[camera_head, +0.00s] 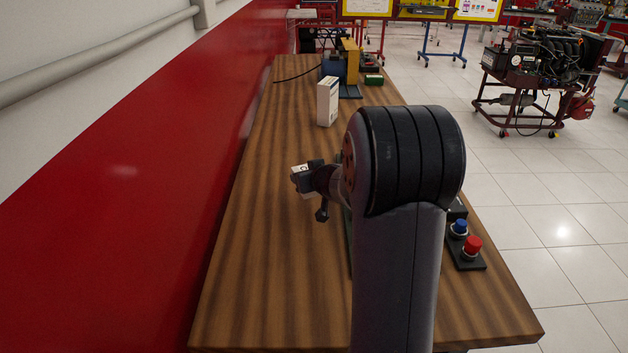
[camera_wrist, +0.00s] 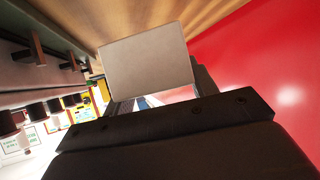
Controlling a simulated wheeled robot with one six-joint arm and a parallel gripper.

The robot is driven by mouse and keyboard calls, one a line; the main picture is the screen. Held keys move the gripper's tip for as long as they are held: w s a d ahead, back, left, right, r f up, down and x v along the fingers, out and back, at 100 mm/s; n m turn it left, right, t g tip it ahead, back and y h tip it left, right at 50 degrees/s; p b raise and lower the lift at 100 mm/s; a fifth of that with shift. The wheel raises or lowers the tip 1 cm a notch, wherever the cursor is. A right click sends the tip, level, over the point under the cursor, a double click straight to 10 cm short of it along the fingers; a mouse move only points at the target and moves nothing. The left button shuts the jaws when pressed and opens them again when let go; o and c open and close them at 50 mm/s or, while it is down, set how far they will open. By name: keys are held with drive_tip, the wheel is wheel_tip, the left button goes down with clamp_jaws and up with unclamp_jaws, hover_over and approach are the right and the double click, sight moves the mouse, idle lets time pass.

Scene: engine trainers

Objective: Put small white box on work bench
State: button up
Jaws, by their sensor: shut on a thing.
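My gripper (camera_head: 316,180) is shut on a small white box (camera_head: 301,176), over the left-middle part of the wooden work bench (camera_head: 265,250). The box fills the middle of the wrist view (camera_wrist: 147,62), between the dark fingers. In the head view part of it is hidden behind a finger. It appears close to the bench top; I cannot tell whether it touches. My arm hides the bench's middle right.
A taller white box (camera_head: 327,101) stands upright farther back on the bench. Behind it is a blue and yellow machine (camera_head: 343,66). A red button (camera_head: 472,246) and a blue button (camera_head: 460,227) sit at the right edge. A red wall (camera_head: 130,200) runs along the left. The near left bench top is clear.

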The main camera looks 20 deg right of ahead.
sight(308, 204)
drive_tip(key=shift+f+b, duration=0.65)
drive_tip(key=shift+f, duration=2.25)
drive_tip(key=shift+f, duration=0.2)
drive_tip(key=o, duration=1)
drive_tip(key=shift+o, duration=0.2)
drive_tip(key=shift+r, duration=0.2)
drive_tip(key=v, duration=1.2)
